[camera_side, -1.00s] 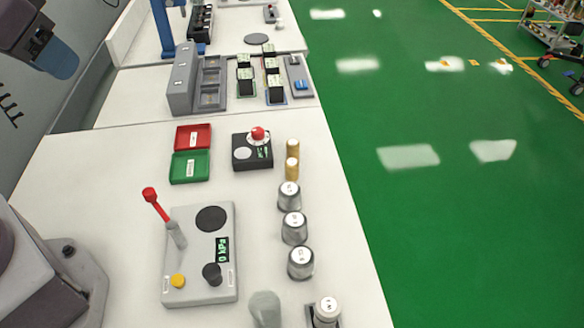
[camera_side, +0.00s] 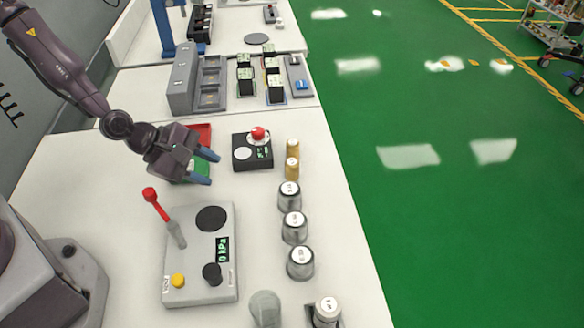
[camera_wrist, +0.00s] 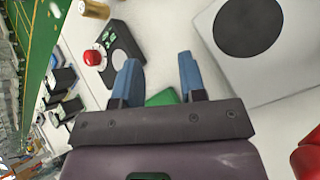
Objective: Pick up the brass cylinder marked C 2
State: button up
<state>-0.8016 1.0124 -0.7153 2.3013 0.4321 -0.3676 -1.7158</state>
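Two brass cylinders stand upright in a line near the table's right edge in the side view, the far one (camera_side: 292,147) and the near one (camera_side: 291,168). Their markings are too small to read, so I cannot tell which is C 2. One brass cylinder (camera_wrist: 93,9) shows at the top left of the wrist view, cut by the frame edge. My gripper (camera_side: 212,168) is open and empty, above the green tray and left of the cylinders. In the wrist view its two blue fingers (camera_wrist: 158,62) stand apart with nothing between them.
A black box with a red knob (camera_side: 252,152) stands between my gripper and the cylinders. Several grey cylinders, one of them here (camera_side: 294,230), continue the row nearer. A grey control box with a red lever (camera_side: 200,265) lies in front. The red tray (camera_side: 205,132) and green tray (camera_side: 200,166) are partly hidden.

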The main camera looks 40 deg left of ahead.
aim_at(292, 170)
jog(key=n+t, duration=0.1)
jog(key=n, duration=0.1)
jog(key=w+d+n+t+h, duration=0.1)
jog(key=n, duration=0.1)
jog(key=w+d+n+t, duration=0.1)
jog(key=n, duration=0.1)
jog(key=shift+w+d+r+n+h, duration=0.1)
jog(key=shift+w+r+n+h, duration=0.1)
jog(key=shift+w+n+h, duration=0.15)
jog(key=shift+w+r+n+t, duration=0.25)
jog(key=shift+w+n+t, duration=0.1)
jog(key=shift+n+t, duration=0.5)
jog(key=x, duration=1.3)
jog(key=shift+s+f, duration=0.15)
jog(key=shift+f, duration=0.15)
jog(key=c, duration=0.6)
